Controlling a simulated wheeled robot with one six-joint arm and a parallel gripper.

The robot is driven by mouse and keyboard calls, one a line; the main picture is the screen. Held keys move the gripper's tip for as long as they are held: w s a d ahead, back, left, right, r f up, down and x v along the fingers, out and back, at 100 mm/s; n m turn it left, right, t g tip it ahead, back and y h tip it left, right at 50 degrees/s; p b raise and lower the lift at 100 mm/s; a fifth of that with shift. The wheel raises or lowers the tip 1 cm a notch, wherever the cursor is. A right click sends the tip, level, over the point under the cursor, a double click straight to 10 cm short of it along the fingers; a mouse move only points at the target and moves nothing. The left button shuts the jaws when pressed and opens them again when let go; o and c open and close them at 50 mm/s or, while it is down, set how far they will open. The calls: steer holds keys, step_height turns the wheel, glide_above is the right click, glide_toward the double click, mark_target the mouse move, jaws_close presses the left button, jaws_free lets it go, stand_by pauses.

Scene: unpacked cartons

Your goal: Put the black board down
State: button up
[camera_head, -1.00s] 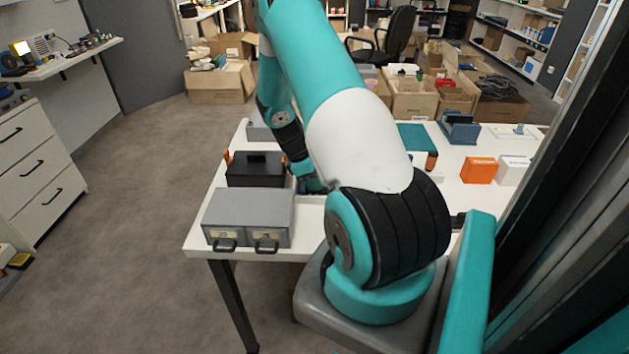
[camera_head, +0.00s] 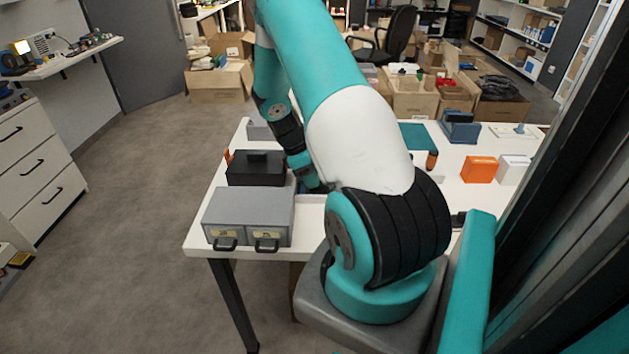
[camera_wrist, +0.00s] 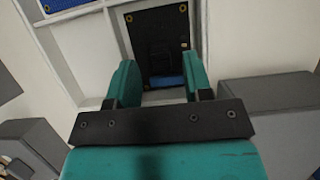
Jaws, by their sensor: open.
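The black board (camera_wrist: 158,28) is a dark rectangular panel with gold-coloured corner holes, seen in the wrist view. It lies in a white-walled compartment (camera_wrist: 205,45) ahead of my gripper. My gripper (camera_wrist: 160,64) is open, its two teal fingers apart on either side of the board's near part in the picture. I cannot tell whether either finger touches it. A blue patch (camera_wrist: 166,82) shows at the board's near end, between the fingers. In the head view my arm hides the board and my fingertips.
A blue board (camera_wrist: 62,4) lies at the upper left in the wrist view. On the white table (camera_head: 194,243) are a grey two-drawer box (camera_head: 247,210), a black box (camera_head: 257,173), an orange box (camera_head: 478,170) and a white box (camera_head: 513,170). Bare floor lies left of the table.

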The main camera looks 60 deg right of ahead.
steer(key=v, duration=1)
steer(key=w+a+r+t+y, duration=0.15)
steer(key=a+r, duration=0.35)
steer(key=a, duration=0.7)
steer(key=w+a+r+t+y, duration=0.1)
steer(key=w+a+r+t, duration=0.3)
steer(key=a, duration=0.7)
steer(key=s+a+r+y, duration=0.2)
steer(key=s+a+r, duration=0.1)
steer(key=s+a, duration=0.6)
steer(key=s+a+r+n+g+y, duration=0.1)
steer(key=s+a+r, duration=0.3)
steer(key=s+a, duration=0.5)
steer(key=a+y, duration=0.1)
steer(key=a, duration=0.1)
steer(key=shift+s+a+r+n+b, duration=0.3)
steer(key=shift+s, duration=0.05)
steer(key=shift+g, duration=0.25)
